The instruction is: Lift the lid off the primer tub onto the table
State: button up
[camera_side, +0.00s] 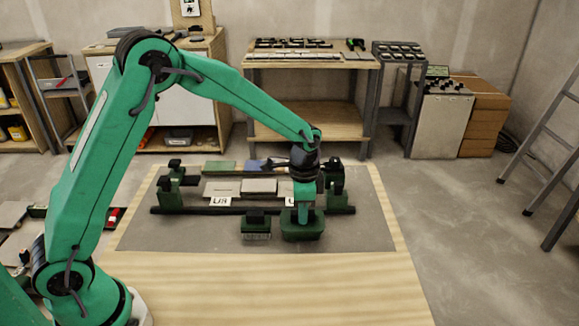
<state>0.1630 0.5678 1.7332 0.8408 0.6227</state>
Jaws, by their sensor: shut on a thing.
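A dark green tub (301,232), which I take to be the primer tub, stands near the front of the grey mat, right of centre. My gripper (303,217) points straight down at the top of this tub and is shut on the lid there. The gripper covers much of the lid, and the lid's edge is too small to make out. I cannot tell whether the lid still touches the tub's rim.
A small dark green block (256,221) with a label stands just left of the tub. A dark rail (175,210) runs behind it, with grey tiles (259,186) and green clamps beyond. The mat's right front (365,238) and the wooden table front (270,290) are clear.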

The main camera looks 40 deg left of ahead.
jog(key=shift+r, duration=0.15)
jog(key=shift+r, duration=3.85)
jog(key=w+d+f, duration=0.2)
jog(key=w+d, duration=0.6)
jog(key=d, duration=0.1)
jog(key=shift+w+f, duration=0.4)
jog(key=shift+f, duration=0.1)
jog(key=shift+a+f, duration=0.1)
jog(key=shift+f, duration=2.75)
jog(key=shift+f, duration=1.55)
